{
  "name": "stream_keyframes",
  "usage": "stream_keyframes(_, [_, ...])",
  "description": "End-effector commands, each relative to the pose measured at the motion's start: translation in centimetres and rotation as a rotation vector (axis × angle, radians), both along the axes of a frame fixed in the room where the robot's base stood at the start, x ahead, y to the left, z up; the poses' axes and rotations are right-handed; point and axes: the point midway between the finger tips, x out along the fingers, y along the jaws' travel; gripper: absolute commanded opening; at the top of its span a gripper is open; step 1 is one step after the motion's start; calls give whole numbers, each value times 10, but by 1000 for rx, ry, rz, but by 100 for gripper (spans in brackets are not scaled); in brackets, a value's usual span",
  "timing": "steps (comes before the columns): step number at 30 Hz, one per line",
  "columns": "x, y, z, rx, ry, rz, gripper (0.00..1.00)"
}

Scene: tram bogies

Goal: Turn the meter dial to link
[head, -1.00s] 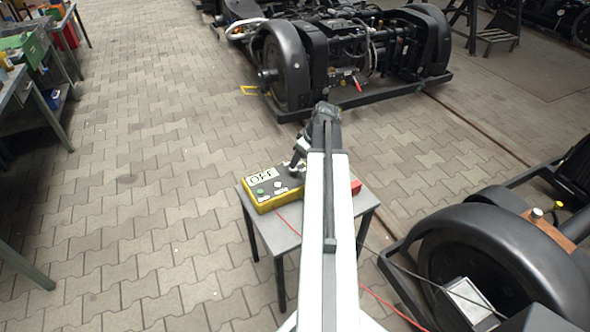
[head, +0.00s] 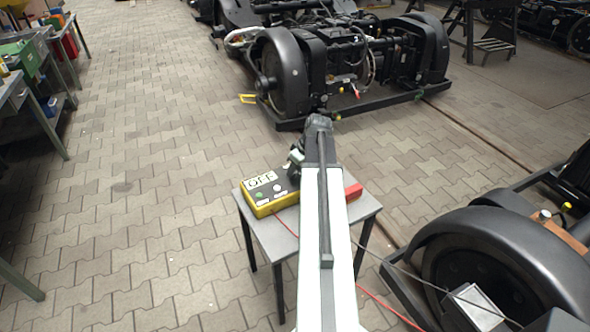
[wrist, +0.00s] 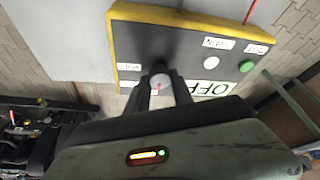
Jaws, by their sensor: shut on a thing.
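The meter is a yellow-edged box with a dark face (head: 287,187) on a small grey table. Its large white label reads OFF (head: 260,179), and it also shows upside down in the wrist view (wrist: 210,90). The dial (wrist: 160,82) has a pale round top with a red mark. My gripper (wrist: 162,92) is shut on the dial, one finger on each side. In the head view my gripper (head: 295,165) is at the meter's right end and my arm hides the dial. Small labels sit around the dial, too blurred to read surely.
The grey table (head: 270,237) also bears a red object (head: 353,191), partly behind my arm. Thin red and dark cables run past the table. A bogie (head: 330,65) stands behind and a black wheel (head: 510,265) at right. Paved floor at left is free.

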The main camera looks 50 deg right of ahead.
Motion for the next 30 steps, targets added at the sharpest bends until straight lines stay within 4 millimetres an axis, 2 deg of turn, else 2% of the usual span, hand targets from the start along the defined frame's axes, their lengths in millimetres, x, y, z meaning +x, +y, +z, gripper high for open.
stream_keyframes(8, [1,7,0,5,-1,-87,0])
stream_keyframes(30, [2,9,0,4,-2,-649,0])
